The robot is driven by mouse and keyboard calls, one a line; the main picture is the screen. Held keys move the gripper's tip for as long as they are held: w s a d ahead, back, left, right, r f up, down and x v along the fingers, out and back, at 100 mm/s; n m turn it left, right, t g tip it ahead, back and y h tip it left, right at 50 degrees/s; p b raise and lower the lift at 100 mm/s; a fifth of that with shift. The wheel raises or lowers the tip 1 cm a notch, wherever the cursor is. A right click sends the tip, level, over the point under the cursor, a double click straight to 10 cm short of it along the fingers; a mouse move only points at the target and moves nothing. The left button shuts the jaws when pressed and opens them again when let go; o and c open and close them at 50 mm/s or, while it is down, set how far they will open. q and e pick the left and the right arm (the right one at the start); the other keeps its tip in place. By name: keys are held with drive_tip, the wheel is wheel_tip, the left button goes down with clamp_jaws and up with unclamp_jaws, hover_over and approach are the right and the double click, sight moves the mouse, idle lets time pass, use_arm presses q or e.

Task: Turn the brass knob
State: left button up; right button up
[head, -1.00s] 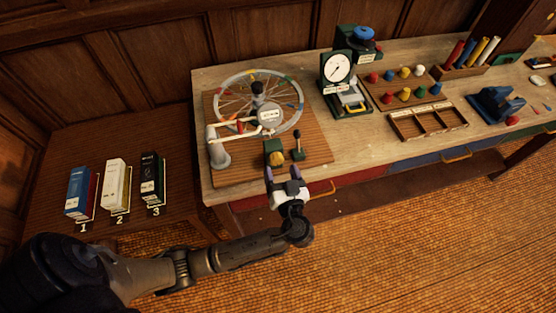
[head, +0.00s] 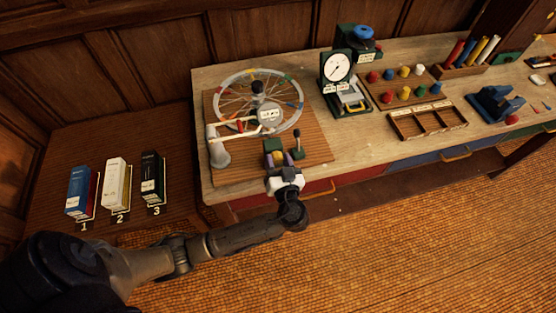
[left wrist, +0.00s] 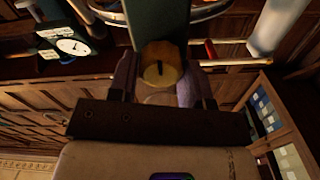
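The brass knob (left wrist: 160,73) sits on the front of a small green box (head: 274,146) at the front of the wooden board on the bench. A dark pointer mark on its face stands about upright in the left wrist view. My left gripper (head: 276,160) is at the box's front, with one purple finger on each side of the knob. In the left wrist view, the gripper's fingers (left wrist: 158,80) lie close against both sides of the knob and appear shut on it. In the head view the gripper mostly hides the knob. My right gripper is not in view.
A small lever (head: 298,143) stands just right of the box. Behind are a spoked wheel (head: 231,90) and a white-handled frame (head: 219,153). A dial gauge (head: 337,68) stands to the right. Numbered boxes stand on the low left table (head: 60,150).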

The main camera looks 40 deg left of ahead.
use_arm(q)
drive_tip(key=c, duration=0.4)
drive_tip(key=shift+c, duration=0.2)
